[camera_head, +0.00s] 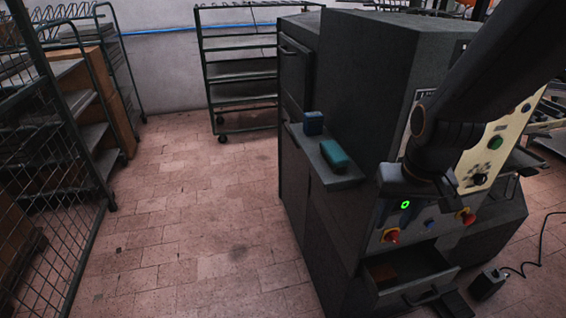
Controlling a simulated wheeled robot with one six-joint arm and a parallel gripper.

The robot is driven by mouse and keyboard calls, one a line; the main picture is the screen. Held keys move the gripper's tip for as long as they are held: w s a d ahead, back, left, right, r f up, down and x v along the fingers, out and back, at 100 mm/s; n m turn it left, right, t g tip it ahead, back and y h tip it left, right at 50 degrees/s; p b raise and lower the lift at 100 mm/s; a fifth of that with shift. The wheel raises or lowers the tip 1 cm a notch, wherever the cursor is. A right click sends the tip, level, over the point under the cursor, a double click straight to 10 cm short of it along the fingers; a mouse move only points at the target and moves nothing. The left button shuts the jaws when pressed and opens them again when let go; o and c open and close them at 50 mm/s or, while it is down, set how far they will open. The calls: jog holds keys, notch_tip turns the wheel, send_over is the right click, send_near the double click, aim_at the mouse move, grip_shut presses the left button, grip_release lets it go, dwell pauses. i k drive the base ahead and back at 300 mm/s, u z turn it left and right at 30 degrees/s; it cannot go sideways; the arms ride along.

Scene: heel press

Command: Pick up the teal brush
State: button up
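The teal brush (334,155) shows as a small teal block. It lies on the grey ledge (318,178) at the left side of the heel press, near the ledge's front edge. My gripper (403,211) is at the end of my dark arm, to the right of the brush and lower in the picture, in front of the press's panel. The gripper is apart from the brush. Its fingers are dark and small against the machine, so I cannot tell whether they are open or shut.
The press (375,75) rises beside the ledge. An open drawer (410,285) juts out below. Wire racks (85,165) stand at the left; the tiled floor (195,220) between is clear.

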aim_at(337, 158)
jog(key=u, duration=2.2)
jog(key=i, duration=1.5)
jog(key=z, duration=2.3)
